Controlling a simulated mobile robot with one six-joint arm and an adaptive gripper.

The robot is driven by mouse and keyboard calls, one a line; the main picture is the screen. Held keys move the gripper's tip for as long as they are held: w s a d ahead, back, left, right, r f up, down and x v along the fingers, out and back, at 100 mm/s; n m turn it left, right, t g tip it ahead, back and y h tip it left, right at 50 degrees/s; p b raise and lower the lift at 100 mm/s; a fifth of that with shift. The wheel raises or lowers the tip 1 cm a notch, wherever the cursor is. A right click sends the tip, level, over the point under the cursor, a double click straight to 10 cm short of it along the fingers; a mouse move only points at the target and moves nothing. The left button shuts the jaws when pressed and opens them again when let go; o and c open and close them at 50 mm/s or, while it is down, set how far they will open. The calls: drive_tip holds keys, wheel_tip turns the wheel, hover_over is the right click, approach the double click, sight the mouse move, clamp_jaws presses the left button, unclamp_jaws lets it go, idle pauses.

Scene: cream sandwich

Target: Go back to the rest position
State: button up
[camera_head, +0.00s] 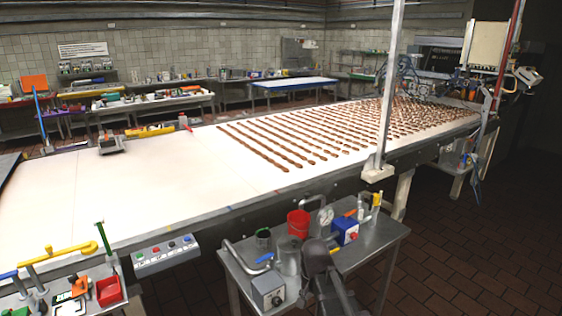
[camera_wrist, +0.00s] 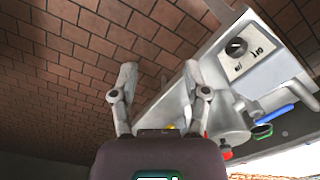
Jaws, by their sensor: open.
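My gripper (camera_wrist: 160,78) shows in the wrist view with its two grey fingers spread apart and nothing between them. Beyond the fingers is brown tiled floor, with the small steel side table tilted in at the right. A dark part of my arm shows at the bottom of the head view, in front of the side table (camera_head: 375,240). The fingers cannot be made out clearly there. No object is held.
The side table carries a dial box (camera_head: 268,291), a metal pot (camera_head: 288,258), a red bucket (camera_head: 298,223) and a blue box (camera_head: 345,231). Behind it runs a long white conveyor (camera_head: 130,185) with rows of brown pieces (camera_head: 290,145). Floor (camera_head: 470,255) at right is clear.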

drive_tip(key=s+d+f+n+b, duration=0.3)
drive_tip(key=s+d+f+n, duration=0.1)
drive_tip(key=s+d, duration=0.3)
drive_tip(key=shift+d, duration=0.6)
drive_tip(key=shift+w+r, duration=0.1)
idle(0.6)
